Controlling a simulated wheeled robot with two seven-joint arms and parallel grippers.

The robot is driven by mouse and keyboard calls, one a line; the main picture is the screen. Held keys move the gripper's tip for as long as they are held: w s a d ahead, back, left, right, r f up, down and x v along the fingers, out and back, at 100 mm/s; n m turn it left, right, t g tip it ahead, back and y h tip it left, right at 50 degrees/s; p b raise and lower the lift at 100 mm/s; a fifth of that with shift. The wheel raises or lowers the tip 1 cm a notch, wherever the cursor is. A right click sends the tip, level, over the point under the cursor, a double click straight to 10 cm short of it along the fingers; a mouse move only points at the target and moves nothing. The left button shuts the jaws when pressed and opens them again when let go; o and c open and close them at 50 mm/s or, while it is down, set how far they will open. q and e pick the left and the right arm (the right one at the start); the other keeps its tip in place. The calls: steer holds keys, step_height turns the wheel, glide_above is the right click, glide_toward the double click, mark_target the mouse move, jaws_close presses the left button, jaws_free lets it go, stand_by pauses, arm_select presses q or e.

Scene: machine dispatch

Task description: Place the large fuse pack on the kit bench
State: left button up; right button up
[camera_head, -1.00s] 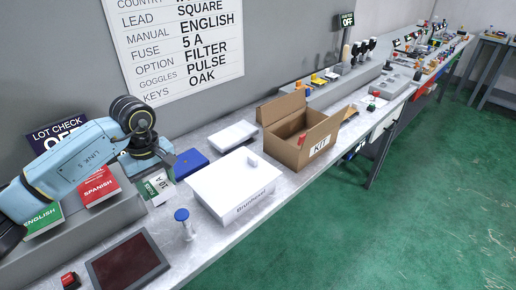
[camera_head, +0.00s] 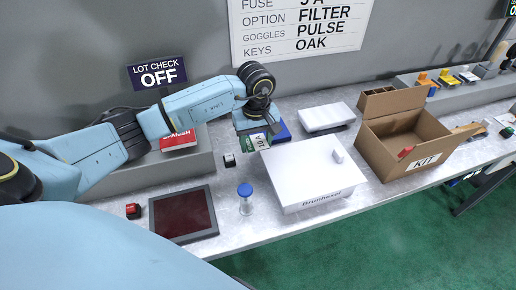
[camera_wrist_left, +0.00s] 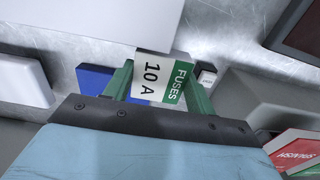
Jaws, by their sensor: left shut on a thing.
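The fuse pack (camera_head: 257,140) is a small white and green box. In the left wrist view its label reads FUSES 10 A (camera_wrist_left: 160,79). My left gripper (camera_head: 262,132) is shut on it, with one finger on each side in the left wrist view (camera_wrist_left: 163,88). The pack is above the bench between the grey riser and the white box; its exact height is hard to tell. The grey kit bench (camera_head: 290,226) runs along the wall. An open cardboard box marked KIT (camera_head: 424,163) stands on it, to the right. My right gripper is out of view.
A blue-capped vial (camera_head: 246,203) and dark pad (camera_head: 184,213) stand in front. A red book (camera_head: 178,140) lies on the riser.

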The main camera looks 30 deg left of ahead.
mark_target(256, 143)
arm_select(q)
steer(key=shift+f, duration=2.05)
steer(key=o, duration=1)
steer(key=shift+o, duration=0.2)
steer(key=shift+r, duration=0.15)
step_height(256, 143, up, 12)
steer(key=shift+r, duration=0.1)
